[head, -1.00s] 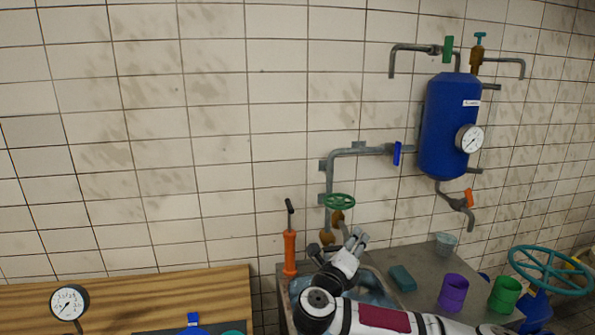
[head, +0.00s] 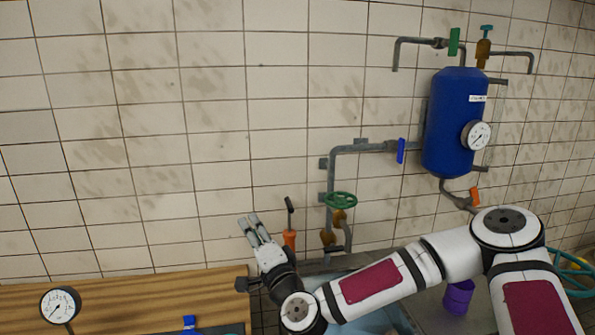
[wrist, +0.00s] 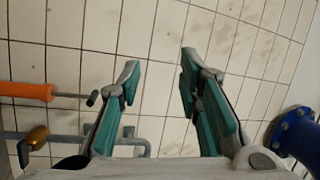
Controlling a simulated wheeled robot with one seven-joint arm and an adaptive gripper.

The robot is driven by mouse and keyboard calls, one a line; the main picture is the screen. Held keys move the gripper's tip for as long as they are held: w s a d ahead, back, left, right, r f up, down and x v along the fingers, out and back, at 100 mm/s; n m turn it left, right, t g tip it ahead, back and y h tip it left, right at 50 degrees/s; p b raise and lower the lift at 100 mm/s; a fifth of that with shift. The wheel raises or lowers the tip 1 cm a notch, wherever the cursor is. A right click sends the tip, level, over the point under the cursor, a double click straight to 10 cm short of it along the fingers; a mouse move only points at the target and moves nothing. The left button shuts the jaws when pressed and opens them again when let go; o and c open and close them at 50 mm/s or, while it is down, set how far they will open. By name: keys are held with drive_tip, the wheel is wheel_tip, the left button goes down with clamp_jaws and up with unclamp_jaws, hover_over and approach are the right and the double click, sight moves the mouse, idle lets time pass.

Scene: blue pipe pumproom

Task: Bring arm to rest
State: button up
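My gripper (head: 250,229) is at the lower middle of the head view, raised in front of the tiled wall, with its fingers pointing up and to the left. In the wrist view my gripper (wrist: 158,65) has its two teal-padded fingers spread apart, with only wall tiles between them. It holds nothing. My arm reaches across the lower right of the head view, bent at the elbow, and hides much of the sink and counter.
An orange hand pump (head: 290,239) stands just right of my gripper; it also shows in the wrist view (wrist: 28,91). A green valve wheel (head: 341,199), pipes and a blue tank (head: 452,130) are on the wall. A purple cup (head: 457,297) is near my arm. A wooden bench (head: 130,290) lies left.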

drive_tip(key=s+a+f+n+g+b, duration=0.15)
drive_tip(key=s+f+n+g, duration=0.35)
drive_tip(key=f+n+g, duration=0.5)
drive_tip(key=d+r+n+h, duration=0.1)
drive_tip(key=d+n+h, duration=0.2)
drive_tip(key=d, duration=0.4)
drive_tip(key=s+d+r+h+b, duration=0.1)
drive_tip(key=s+d+r+h, duration=0.15)
drive_tip(key=d, duration=0.35)
drive_tip(key=s+d+r+m+h+b, duration=0.1)
drive_tip(key=s+d+r+h, duration=0.15)
drive_tip(key=d+r, duration=0.2)
drive_tip(key=s+d+r+h+b, duration=0.1)
drive_tip(key=s+d+r+h, duration=0.15)
drive_tip(key=d, duration=0.45)
drive_tip(key=s+d+r+m+g, duration=0.1)
drive_tip(key=s+d+r, duration=0.1)
drive_tip(key=s, duration=0.5)
drive_tip(key=s+d+r+m, duration=0.1)
drive_tip(key=s+d, duration=0.3)
drive_tip(key=s, duration=0.4)
drive_tip(key=shift+d+r+m+g+b, duration=0.15)
drive_tip(key=shift+r+m+g+b, duration=0.25)
drive_tip(key=shift+r, duration=0.3)
